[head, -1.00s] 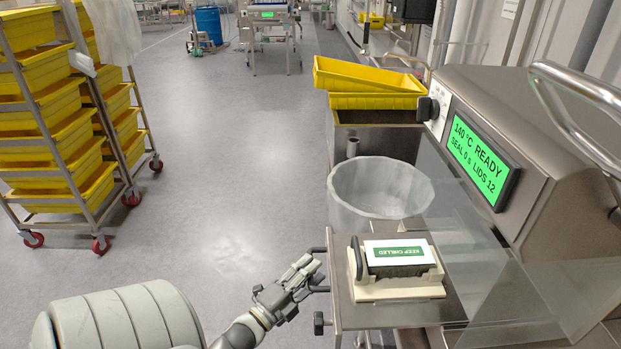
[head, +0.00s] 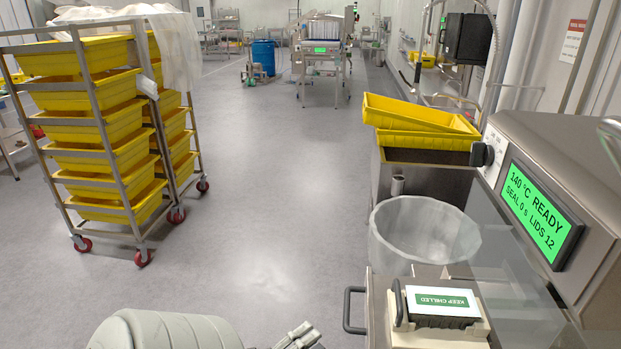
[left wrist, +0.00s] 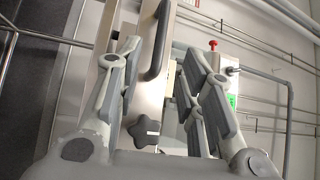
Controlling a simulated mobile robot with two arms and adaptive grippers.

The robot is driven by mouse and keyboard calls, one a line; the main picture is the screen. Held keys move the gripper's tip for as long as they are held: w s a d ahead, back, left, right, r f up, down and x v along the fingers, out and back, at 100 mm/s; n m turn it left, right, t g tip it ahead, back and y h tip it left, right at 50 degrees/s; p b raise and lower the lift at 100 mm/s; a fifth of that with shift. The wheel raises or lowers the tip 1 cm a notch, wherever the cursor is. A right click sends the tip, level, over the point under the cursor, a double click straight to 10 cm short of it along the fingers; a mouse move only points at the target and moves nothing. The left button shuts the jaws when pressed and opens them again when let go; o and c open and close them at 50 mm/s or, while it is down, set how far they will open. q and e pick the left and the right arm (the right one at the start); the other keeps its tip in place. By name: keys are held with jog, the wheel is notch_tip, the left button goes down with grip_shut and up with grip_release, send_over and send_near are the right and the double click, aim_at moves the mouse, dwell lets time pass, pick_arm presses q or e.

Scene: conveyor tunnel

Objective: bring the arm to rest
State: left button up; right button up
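My left gripper (head: 305,335) shows at the bottom edge of the head view, mostly cut off, left of the sealing machine's drawer handle (head: 352,310). In the left wrist view its two fingers (left wrist: 162,60) stand wide apart. The dark handle (left wrist: 158,42) and a star-shaped knob (left wrist: 145,131) show beyond the gap between them. I see nothing held in the fingers.
The sealing machine (head: 600,150) reads 140 °C READY. A tray labelled KEEP CHILLED (head: 441,301) sits at its front. A clear bin (head: 420,235) and yellow crates (head: 420,118) stand behind. A wheeled rack (head: 125,130) is at left; the middle floor is clear.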

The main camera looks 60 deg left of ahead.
dwell(0.3)
pick_arm(q)
jog(key=s+d+f+n+g, duration=0.1)
jog(key=d+f+n+g, duration=0.2)
jog(key=f, duration=0.6)
jog(key=s+d+f+n+g, duration=0.1)
jog(key=d+f+n+g, duration=0.15)
jog(key=f, duration=0.65)
jog(key=s+d+f+n+g, duration=0.1)
jog(key=d+f+n+g, duration=0.25)
jog(key=f, duration=0.65)
jog(key=s+d+f+n+g, duration=0.1)
jog(key=s+d+f+g, duration=0.1)
jog(key=s+f, duration=0.3)
jog(key=s+d+f+n+g+h, duration=0.1)
jog(key=s+d+f+n+g, duration=0.1)
jog(key=s+f, duration=0.4)
jog(key=s+d+f+n+g, duration=0.1)
jog(key=s+d+f+g, duration=0.2)
jog(key=s, duration=0.6)
notch_tip(320, 180, down, 2)
jog(key=shift+d+f+g, duration=0.15)
jog(key=shift+d+g, duration=0.25)
jog(key=shift+g, duration=0.8)
